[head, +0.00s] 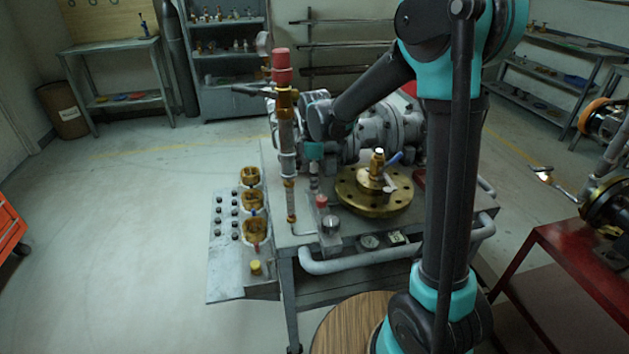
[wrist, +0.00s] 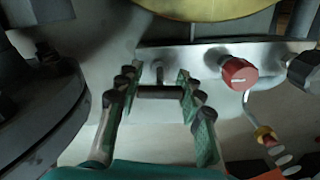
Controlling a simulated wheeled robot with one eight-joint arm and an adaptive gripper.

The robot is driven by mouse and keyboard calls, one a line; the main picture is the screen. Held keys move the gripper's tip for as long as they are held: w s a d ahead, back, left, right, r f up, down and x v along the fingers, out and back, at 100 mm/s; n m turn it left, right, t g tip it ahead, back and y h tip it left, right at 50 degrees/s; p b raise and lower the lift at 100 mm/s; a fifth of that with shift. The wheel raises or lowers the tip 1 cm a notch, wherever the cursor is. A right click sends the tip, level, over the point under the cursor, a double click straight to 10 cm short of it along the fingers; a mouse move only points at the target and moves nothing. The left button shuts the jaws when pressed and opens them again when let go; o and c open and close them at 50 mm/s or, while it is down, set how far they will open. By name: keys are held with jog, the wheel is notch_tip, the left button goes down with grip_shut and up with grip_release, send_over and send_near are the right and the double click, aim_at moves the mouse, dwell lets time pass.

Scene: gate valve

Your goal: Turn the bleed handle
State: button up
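My gripper (wrist: 157,84) is open in the wrist view, one finger on each side of a dark crossbar with a short stem, which looks like the bleed handle (wrist: 160,93). The bar lies crosswise between the fingers, its ends close to the pads; I cannot tell whether they touch. The stem points toward a grey metal block (wrist: 205,56) with a red knob (wrist: 238,74) on it. In the head view, my gripper (head: 314,181) points down beside the copper pipe, above the red knob (head: 321,201). The handle cannot be made out there.
A brass flange (head: 375,192) with a blue lever is to the right. A grey pipe rail (head: 395,258) runs along the bench front. Brass fittings (head: 252,200) stand on the left panel.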

jog(key=c, duration=0.5)
jog(key=shift+m, duration=0.3)
jog(key=m, duration=0.3)
jog(key=shift+m, duration=0.3)
jog(key=m, duration=0.3)
jog(key=shift+m, duration=0.3)
jog(key=m, duration=0.4)
jog(key=shift+c, duration=0.2)
jog(key=m, duration=0.5)
jog(key=shift+c, duration=0.2)
jog(key=o, duration=1.3)
